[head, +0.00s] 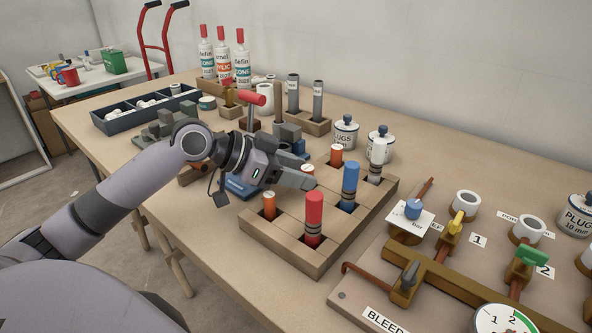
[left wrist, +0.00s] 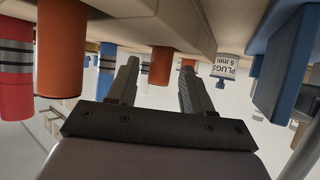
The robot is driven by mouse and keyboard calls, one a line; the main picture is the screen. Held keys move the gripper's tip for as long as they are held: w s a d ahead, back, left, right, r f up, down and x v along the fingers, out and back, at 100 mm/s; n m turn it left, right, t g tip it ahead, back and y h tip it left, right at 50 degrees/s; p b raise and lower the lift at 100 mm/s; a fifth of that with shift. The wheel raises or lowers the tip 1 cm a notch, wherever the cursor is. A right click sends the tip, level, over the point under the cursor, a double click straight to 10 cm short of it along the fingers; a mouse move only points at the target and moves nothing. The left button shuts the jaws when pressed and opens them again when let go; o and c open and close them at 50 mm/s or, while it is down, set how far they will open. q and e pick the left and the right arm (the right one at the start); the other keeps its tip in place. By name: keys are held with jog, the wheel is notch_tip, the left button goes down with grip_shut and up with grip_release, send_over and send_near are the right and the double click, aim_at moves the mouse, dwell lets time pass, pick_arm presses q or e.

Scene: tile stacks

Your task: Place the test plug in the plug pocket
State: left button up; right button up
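A wooden block with square pockets (head: 285,258) holds several upright plugs. A red plug (head: 314,212), a blue plug (head: 350,180) and a white plug (head: 378,152) stand tall in it, with dark bands low down. Orange plugs (head: 269,206) sit lower. I cannot tell which is the test plug, and no pocket is labelled. My left gripper (head: 308,184) is low over the block's back side. In the left wrist view, which is upside down, its fingers (left wrist: 160,76) are apart, with an orange plug (left wrist: 160,64) in line between them; whether it is enclosed is unclear. My right gripper is out of view.
A valve board (head: 440,285) with white pipe ends (head: 527,230), coloured handles and a gauge (head: 503,323) lies to the right. Plug jars (head: 345,132) stand behind the block. A dark divided bin (head: 145,110) and bottles (head: 223,55) are farther back. Bare tabletop lies in front left.

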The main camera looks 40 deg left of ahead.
pick_arm(q)
jog(key=shift+s+a+r, duration=0.1)
jog(key=v, duration=1.1)
jog(key=shift+s+a, duration=0.2)
jog(key=shift+s, duration=0.1)
jog(key=shift+r, duration=0.15)
dwell(0.4)
